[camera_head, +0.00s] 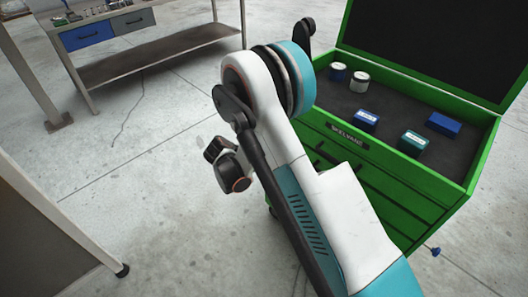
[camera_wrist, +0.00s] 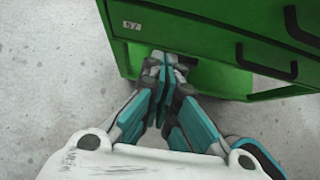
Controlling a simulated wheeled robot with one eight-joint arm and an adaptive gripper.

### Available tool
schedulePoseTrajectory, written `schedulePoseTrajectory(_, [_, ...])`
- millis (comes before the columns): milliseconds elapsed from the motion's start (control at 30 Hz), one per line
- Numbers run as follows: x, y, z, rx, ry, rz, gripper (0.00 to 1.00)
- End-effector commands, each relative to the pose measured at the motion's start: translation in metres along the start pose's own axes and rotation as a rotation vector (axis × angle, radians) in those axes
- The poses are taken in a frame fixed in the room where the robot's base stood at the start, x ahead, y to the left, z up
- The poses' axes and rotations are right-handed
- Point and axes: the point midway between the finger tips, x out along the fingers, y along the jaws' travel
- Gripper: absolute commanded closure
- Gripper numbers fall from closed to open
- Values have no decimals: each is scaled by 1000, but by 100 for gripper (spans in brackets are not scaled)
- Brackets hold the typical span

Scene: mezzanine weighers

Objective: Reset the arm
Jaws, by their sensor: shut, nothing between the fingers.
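My gripper (camera_wrist: 160,75) shows in the wrist view with its fingers together and nothing between them. Its tips are in front of the lower part of a green cabinet (camera_wrist: 185,22); I cannot tell whether they touch it. In the head view my white and teal arm rises from the bottom right and bends over in the middle.
The cabinet's top tray holds blue boxes (camera_head: 443,124), a teal box (camera_head: 413,143) and small cylinders (camera_head: 359,82). A workbench (camera_head: 160,55) with a blue drawer (camera_head: 88,37) stands at the back left. A grey panel (camera_head: 40,240) edges the lower left. Open concrete floor lies between.

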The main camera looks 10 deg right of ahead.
Motion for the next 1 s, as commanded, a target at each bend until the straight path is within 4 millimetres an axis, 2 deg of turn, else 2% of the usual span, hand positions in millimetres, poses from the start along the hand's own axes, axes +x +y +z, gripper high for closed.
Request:
schedulePoseTrajectory(200, [-4,0,1,4,1,0,100])
schedulePoseTrajectory(333, [-12,-2,15,52,15,8,100])
schedulePoseTrajectory(667, [-74,-26,96,422,126,48,100])
schedulePoseTrajectory(800, [-102,-44,128,598,180,59,100])
schedulePoseTrajectory(1000, [-141,-79,164,851,258,65,100])
